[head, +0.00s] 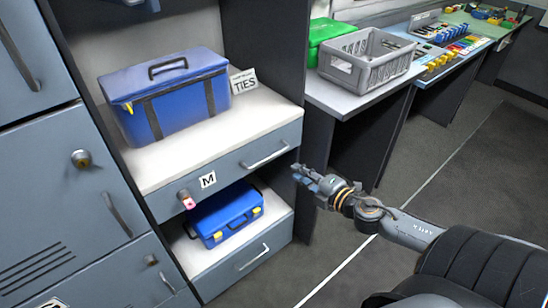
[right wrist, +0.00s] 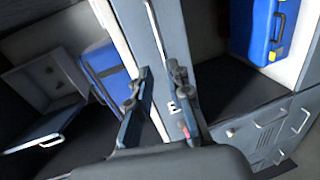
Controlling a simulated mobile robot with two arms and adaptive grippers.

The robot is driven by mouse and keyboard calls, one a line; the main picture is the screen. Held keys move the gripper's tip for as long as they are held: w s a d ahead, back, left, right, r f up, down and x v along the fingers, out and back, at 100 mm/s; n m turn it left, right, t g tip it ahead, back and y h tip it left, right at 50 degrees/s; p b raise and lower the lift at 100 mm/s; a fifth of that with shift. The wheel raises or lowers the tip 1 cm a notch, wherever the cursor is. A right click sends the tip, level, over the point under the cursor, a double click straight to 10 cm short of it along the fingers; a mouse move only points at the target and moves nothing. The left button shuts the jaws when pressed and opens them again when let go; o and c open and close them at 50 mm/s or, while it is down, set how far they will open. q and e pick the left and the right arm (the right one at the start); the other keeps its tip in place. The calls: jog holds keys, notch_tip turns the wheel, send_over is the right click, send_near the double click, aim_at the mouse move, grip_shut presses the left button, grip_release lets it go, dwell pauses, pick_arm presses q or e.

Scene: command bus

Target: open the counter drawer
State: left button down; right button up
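The counter drawer (head: 226,167) is a grey-blue front under the white countertop, marked "M", with a silver bar handle (head: 265,154). It looks closed. My right gripper (head: 304,174) is just right of the drawer's right end, in front of the cabinet, apart from the handle. In the right wrist view, the open, empty fingers (right wrist: 158,70) are in front of the drawer front (right wrist: 170,35), which appears turned upright. The handle (right wrist: 152,22) lies beyond the fingertips there. A pink-tipped knob (head: 186,199) is at the drawer's left end. My left gripper is not in view.
A blue cooler (head: 172,95) and "TIES" card (head: 243,82) stand on the counter. A blue case (head: 224,215) sits in the shelf below, above a lower drawer (head: 245,262). A grey crate (head: 366,60) is on the right bench. Open floor lies right of the cabinet.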

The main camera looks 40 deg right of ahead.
aim_at(272, 155)
jog(key=p+x, duration=0.1)
jog(key=x, duration=1.2)
jog(key=shift+w+d+f, duration=0.1)
jog(key=shift+w+f, duration=0.05)
jog(key=shift+w, duration=0.05)
grip_shut()
